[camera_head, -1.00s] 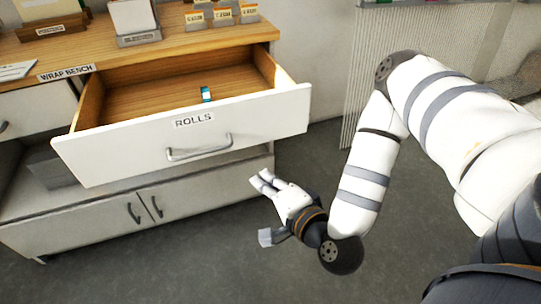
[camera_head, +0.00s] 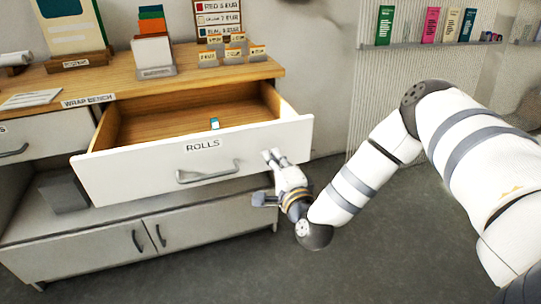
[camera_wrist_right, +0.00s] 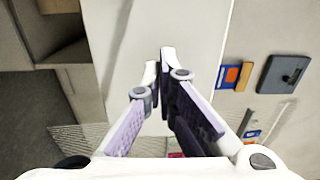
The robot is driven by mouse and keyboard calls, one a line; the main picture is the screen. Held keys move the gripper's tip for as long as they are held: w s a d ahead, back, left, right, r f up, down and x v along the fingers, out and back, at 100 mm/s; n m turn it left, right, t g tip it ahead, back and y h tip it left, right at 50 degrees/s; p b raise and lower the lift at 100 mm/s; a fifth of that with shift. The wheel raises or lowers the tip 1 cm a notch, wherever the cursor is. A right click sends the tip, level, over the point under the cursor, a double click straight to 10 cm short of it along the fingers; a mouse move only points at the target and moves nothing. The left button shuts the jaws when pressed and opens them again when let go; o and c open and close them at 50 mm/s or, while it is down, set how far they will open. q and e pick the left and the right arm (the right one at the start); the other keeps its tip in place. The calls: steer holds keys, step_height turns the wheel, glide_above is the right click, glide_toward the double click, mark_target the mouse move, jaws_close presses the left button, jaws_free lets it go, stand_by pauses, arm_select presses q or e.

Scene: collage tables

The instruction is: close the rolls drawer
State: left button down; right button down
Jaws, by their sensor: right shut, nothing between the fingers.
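The rolls drawer (camera_head: 130,179) is pulled out of the wrap bench, with a white front, a ROLLS label and a grey bar handle (camera_head: 208,174). A small blue-and-white item (camera_head: 214,124) lies inside it. My right gripper (camera_head: 272,155) is shut and empty, with its fingertips at the right part of the drawer front, right of the handle. I cannot tell whether they touch it. In the right wrist view the shut fingers (camera_wrist_right: 163,58) point at a plain white surface. My left gripper is out of view.
The wooden bench top (camera_head: 180,79) carries a card stand (camera_head: 153,55) and several small labelled cards. A cabinet with two doors (camera_head: 150,240) is below the drawer. A wall shelf (camera_head: 430,42) with coloured packets is at the back right. The floor at front is clear.

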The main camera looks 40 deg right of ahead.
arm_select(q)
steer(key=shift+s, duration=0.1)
arm_select(e)
steer(key=shift+x, duration=0.8)
